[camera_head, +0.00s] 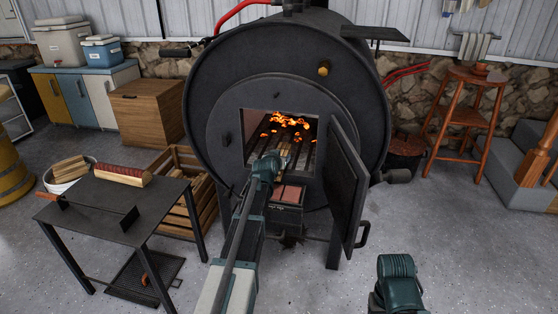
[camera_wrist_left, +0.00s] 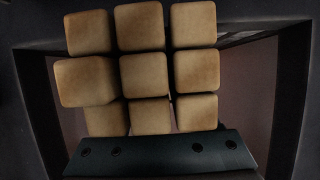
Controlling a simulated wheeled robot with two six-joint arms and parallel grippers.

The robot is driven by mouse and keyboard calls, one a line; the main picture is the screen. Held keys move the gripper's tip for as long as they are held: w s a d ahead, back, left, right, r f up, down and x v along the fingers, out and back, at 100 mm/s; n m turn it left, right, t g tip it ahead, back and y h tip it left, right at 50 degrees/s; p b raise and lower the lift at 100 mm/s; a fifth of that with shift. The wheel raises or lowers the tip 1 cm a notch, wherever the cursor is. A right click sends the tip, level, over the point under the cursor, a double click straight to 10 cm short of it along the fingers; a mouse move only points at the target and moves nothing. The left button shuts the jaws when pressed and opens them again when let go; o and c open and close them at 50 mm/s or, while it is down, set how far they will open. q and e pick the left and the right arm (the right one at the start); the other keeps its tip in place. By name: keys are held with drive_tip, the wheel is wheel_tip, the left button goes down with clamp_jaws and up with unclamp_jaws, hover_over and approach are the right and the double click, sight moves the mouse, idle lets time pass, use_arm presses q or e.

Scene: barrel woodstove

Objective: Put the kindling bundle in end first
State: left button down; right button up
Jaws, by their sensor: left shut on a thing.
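The black barrel woodstove (camera_head: 225,85) stands in the middle with its door (camera_head: 346,185) swung open to the right. Embers glow on the grate inside its square opening. My left gripper (camera_head: 284,152) is at the opening, in front of the embers, shut on the kindling bundle (camera_head: 286,149). In the head view the bundle is small and partly hidden by the gripper. In the left wrist view the bundle (camera_wrist_left: 143,75) shows its square stick ends, stacked in rows, above the dark gripper bar. My right arm shows at the bottom right, but its fingertips do not.
A wooden crate (camera_head: 205,210) stands beside the stove. The open door and its handle (camera_head: 364,236) bound the opening's right side.

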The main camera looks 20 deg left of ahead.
use_arm(q)
drive_tip(key=shift+f+b, duration=0.6)
drive_tip(key=shift+b, duration=0.05)
idle(0.4)
drive_tip(key=shift+c, duration=0.2)
unclamp_jaws()
drive_tip(key=shift+o, duration=0.2)
drive_tip(key=shift+s+r, duration=0.1)
drive_tip(key=shift+p+v, duration=1.4)
drive_tip(key=shift+v, duration=1.95)
drive_tip(key=p+v, duration=0.5)
drive_tip(key=v, duration=0.9)
